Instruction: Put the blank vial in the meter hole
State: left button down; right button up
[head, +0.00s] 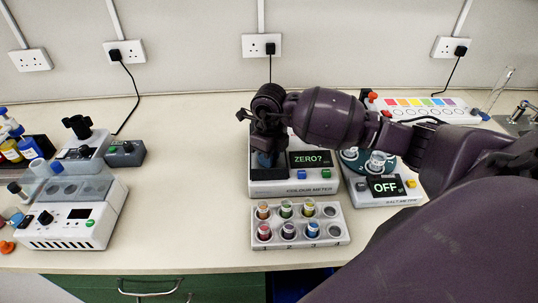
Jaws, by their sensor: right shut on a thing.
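The colour meter (283,188) stands at the middle of the bench, with its screen reading "ZERO?". My right gripper (266,152) points down over the left part of the meter, where it covers the meter hole. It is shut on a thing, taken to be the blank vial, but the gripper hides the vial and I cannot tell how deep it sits. The white vial rack (300,241) stands in front of the meter. It holds several coloured vials, and the places at its right end look empty. My left gripper is not in view.
A second meter (385,188) reading "OFF" stands right of the colour meter, partly behind my right arm. A white device (70,225) and a small grey box (125,152) are at the left. The bench between them and the rack is clear.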

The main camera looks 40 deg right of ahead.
jog(key=shift+f, duration=0.2)
jog(key=o, duration=0.9)
jog(key=shift+r, duration=0.1)
jog(key=shift+r, duration=0.3)
notch_tip(320, 180, up, 12)
